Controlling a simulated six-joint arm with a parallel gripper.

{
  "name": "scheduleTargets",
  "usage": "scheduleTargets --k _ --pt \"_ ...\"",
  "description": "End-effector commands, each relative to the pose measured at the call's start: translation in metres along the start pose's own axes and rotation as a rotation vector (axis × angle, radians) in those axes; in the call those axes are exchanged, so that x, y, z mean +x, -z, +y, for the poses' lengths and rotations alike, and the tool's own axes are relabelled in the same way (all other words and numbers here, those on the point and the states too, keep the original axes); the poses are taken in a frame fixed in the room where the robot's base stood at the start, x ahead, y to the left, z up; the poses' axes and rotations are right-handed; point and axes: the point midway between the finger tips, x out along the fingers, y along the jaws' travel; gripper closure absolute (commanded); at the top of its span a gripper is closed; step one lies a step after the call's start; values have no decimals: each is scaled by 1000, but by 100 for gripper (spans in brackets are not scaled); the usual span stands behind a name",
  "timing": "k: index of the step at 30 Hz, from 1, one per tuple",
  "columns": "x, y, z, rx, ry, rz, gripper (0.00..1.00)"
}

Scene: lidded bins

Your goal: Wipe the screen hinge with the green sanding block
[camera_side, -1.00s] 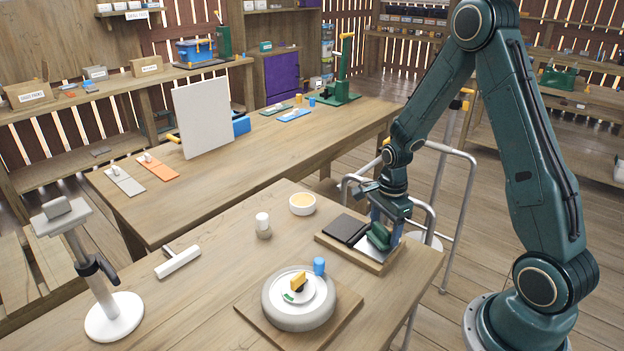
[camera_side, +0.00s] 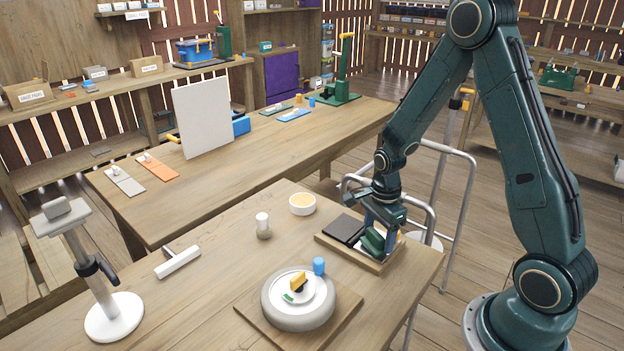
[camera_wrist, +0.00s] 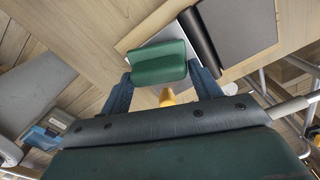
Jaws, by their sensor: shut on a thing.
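My gripper (camera_side: 376,238) is shut on a dark green block (camera_side: 373,241), which I take to be the sanding block. It is over the right part of a wooden tray (camera_side: 368,264), beside a dark pad (camera_side: 344,229). I cannot tell whether the block touches the tray. In the wrist view the green block (camera_wrist: 159,63) sits between the blue fingers of my gripper (camera_wrist: 161,80). A white upright panel (camera_side: 203,116) stands on the far table; it may be the screen. I cannot make out a hinge for certain.
A round grey turntable (camera_side: 298,316) carries a yellow piece (camera_side: 298,281), with a blue cylinder (camera_side: 319,266) beside it. A white bowl (camera_side: 302,204), a small white-topped jar (camera_side: 263,225) and a white T-shaped tool (camera_side: 178,261) stand apart.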

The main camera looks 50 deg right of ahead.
Motion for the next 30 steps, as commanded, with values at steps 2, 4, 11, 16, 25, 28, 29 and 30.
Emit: scheduleTargets --k 2,4,11,16,25,28,29,30 --pt "0 -2 1 -1 0 0 74" --pt "0 -6 2 -1 -1 0 74" --pt "2 -19 8 -2 0 0 74" --pt "2 -28 11 -2 0 -1 74" --pt "3 -32 13 -1 0 -1 74" --pt "3 -32 13 0 0 -1 74" --pt "3 -32 13 0 0 -1 74" --pt "2 -32 13 -1 0 -1 74"
